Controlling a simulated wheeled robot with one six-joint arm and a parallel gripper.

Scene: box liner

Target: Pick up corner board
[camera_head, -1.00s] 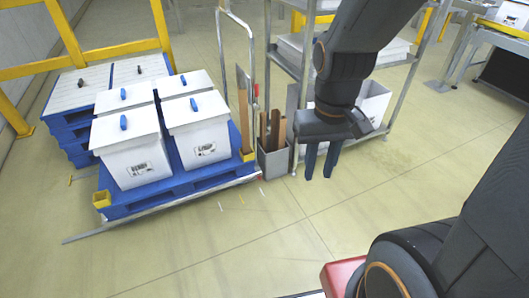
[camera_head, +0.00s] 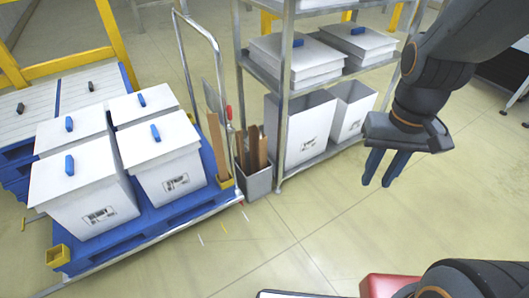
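Several brown corner boards (camera_head: 262,150) stand upright in a grey bin (camera_head: 257,185) at the middle of the view, beside the shelf rack. Another brown board (camera_head: 215,148) stands upright in a yellow holder (camera_head: 226,183) at the near right corner of the blue pallet. My gripper (camera_head: 377,184), with two blue fingers, hangs pointing down to the right of the bin, in front of the rack. Its fingers are apart with nothing between them. It is well clear of the boards. The lower parts of the boards are hidden inside the bin.
White lidded boxes (camera_head: 163,150) with blue handles stand on the blue pallet (camera_head: 150,232). A metal rack (camera_head: 284,120) with white boxes stands right of the bin. An empty yellow holder (camera_head: 58,256) sits at the pallet's near left corner.

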